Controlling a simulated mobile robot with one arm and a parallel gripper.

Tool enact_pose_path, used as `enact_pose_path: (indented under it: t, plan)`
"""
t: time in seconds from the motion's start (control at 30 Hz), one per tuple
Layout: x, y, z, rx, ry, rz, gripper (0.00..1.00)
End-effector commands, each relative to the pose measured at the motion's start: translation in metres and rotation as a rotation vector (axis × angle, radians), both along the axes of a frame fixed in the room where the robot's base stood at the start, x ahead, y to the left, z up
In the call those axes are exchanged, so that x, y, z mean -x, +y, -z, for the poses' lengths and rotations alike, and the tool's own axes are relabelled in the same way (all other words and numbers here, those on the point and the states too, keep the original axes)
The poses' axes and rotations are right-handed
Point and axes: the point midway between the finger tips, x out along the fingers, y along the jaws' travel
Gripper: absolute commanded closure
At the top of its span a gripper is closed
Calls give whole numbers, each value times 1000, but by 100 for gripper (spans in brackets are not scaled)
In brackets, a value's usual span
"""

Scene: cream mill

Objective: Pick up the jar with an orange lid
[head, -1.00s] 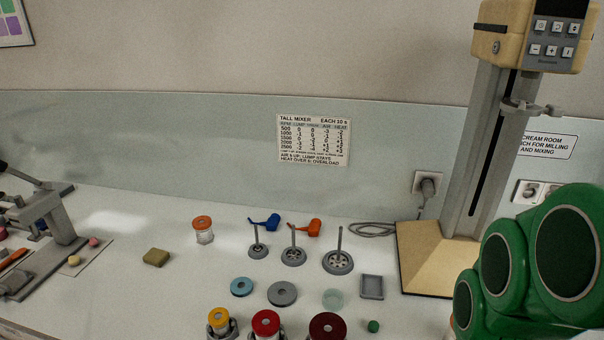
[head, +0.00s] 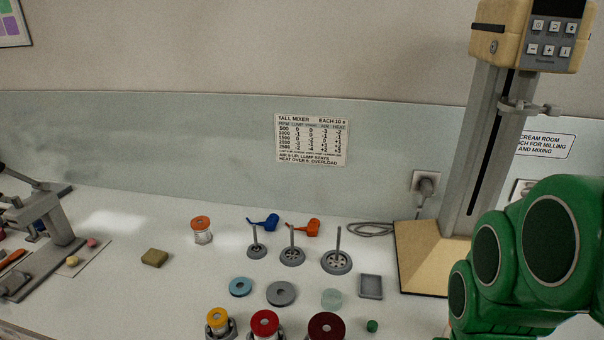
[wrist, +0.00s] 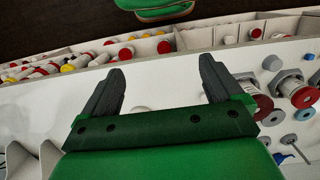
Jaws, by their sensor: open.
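The jar with an orange lid (head: 202,231) stands upright on the bench, left of the blue and orange tools. It has a clear or white body and a hole-like mark in the lid. My green arm is at the right of the head view, and its gripper is out of that view. In the wrist view my gripper (wrist: 162,85) is open, with two dark fingers apart and nothing between them. I cannot make out the orange-lidded jar in the wrist view.
A green-brown block (head: 155,257) lies left of the jar. Jars with yellow (head: 217,317), red (head: 265,322) and dark red (head: 327,325) lids stand at the front. Stirrers (head: 337,262) and a tall mixer (head: 482,170) are to the right. Bins of jars (wrist: 130,48) show in the wrist view.

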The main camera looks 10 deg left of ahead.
Motion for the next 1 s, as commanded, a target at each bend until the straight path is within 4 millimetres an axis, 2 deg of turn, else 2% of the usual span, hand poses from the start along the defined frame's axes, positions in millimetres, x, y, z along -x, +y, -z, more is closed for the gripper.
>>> enact_pose_path:
  t: [0.27,0.57,0.77,1.0]
  plan:
    - [-102,-3,2,79,-182,-53,6]
    - [-219,21,4,124,-400,-144,6]
    - [-291,56,7,120,-544,-221,6]
    - [-369,118,11,76,-714,-328,6]
